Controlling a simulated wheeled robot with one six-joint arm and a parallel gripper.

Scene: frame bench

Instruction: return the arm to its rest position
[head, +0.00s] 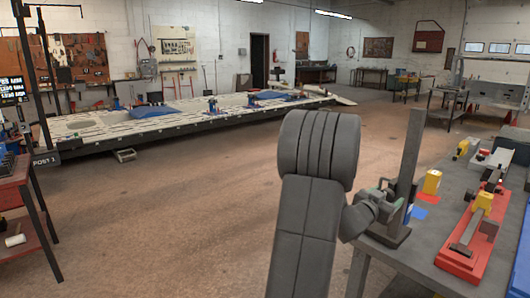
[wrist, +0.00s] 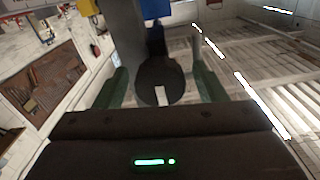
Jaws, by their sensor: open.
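My arm rises in the middle of the head view and bends right to my gripper (head: 388,197), which is by an upright grey post (head: 411,140) at the near left edge of the grey workbench (head: 455,190). In the wrist view my gripper (wrist: 160,75) has its two green fingers spread apart. A dark rounded part with a pale mark (wrist: 160,96) shows between them. I cannot tell whether the fingers touch it. The tips are partly hidden in the head view.
A red tray-like fixture (head: 463,262) with yellow blocks lies on the bench to the right. A yellow block (head: 432,182) stands behind the post. A red shelf (head: 15,195) stands at far left. A long white frame bench (head: 200,108) is behind.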

